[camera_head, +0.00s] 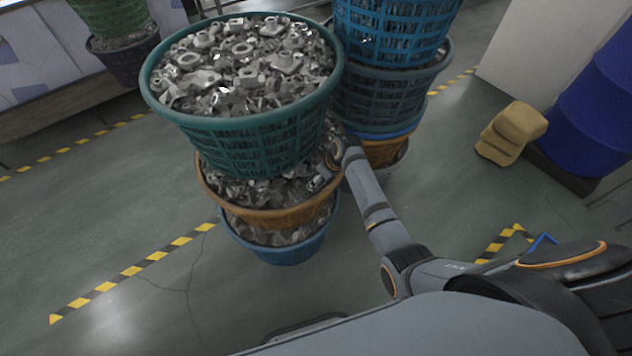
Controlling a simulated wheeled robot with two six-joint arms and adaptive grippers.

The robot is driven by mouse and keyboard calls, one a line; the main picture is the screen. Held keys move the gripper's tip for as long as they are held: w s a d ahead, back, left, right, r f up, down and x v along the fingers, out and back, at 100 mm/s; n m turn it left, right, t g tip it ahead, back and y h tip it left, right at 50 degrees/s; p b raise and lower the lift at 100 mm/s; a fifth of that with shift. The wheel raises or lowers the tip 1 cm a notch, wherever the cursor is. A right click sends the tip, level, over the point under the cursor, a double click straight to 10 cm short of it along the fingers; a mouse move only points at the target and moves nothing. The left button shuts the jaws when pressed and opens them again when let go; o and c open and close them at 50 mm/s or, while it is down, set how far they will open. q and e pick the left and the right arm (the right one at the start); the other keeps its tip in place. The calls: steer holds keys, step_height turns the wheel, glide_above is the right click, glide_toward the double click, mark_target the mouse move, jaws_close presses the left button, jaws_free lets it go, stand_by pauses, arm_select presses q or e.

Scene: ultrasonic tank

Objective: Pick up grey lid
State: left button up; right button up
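I see no grey lid that I can make out in the head view. One arm of mine, coming from the lower right, reaches up to the stacked baskets. Its wrist end is beside the orange basket (262,217), under the green basket (243,145). The gripper there is dark, small and partly lost against the metal parts, so its fingers cannot be read. I take this arm to be my right one. My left gripper is not in view.
The green basket, heaped with metal parts, tops a stack with the orange basket and a blue basket (278,252) below. A second basket stack (385,95) stands behind. Floor at lower left is clear.

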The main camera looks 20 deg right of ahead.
steer(key=shift+x, duration=1.15)
steer(key=shift+r, duration=0.1)
steer(key=c, duration=1.4)
